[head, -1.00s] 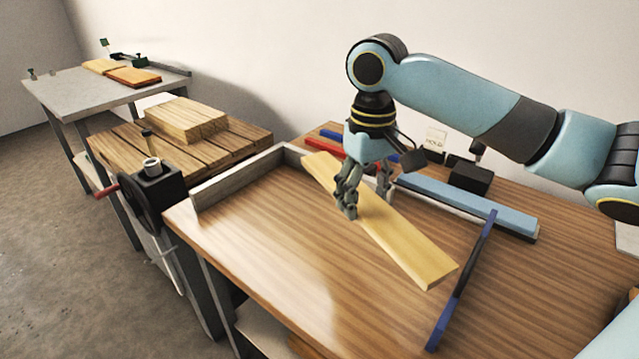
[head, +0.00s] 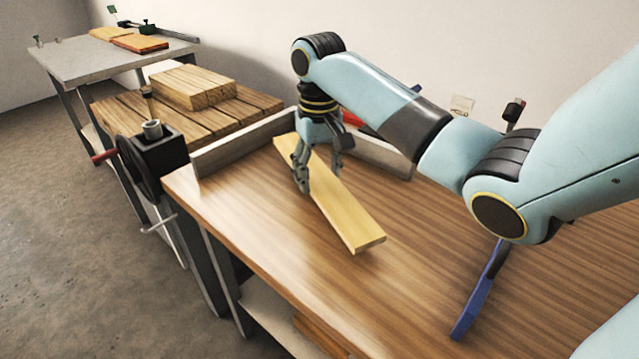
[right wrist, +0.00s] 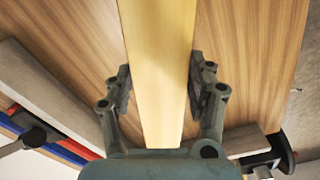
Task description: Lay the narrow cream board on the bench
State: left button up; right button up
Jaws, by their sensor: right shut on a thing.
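The narrow cream board (head: 350,213) slants over the left part of the brown wood bench (head: 250,220), its near end pointing right and forward. My right gripper (head: 319,180) is shut on the board toward its far half, one finger on each long side. In the right wrist view the board (right wrist: 158,60) runs lengthwise between the two fingers (right wrist: 160,85), with bench grain below. I cannot tell whether the board touches the bench top or hangs just above it. My left gripper is not in view.
Low grey rails (head: 240,145) edge the bench at the left and back. A black vise (head: 160,150) sits at its left corner. A blue bar (head: 474,310) lies at the front right, partly behind my right arm. The bench's front middle is clear.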

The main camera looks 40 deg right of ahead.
aim_at(319, 177)
jog(key=shift+f, duration=1.9)
jog(key=o, duration=1.3)
jog(key=shift+s+f, duration=0.1)
jog(key=shift+o, duration=0.2)
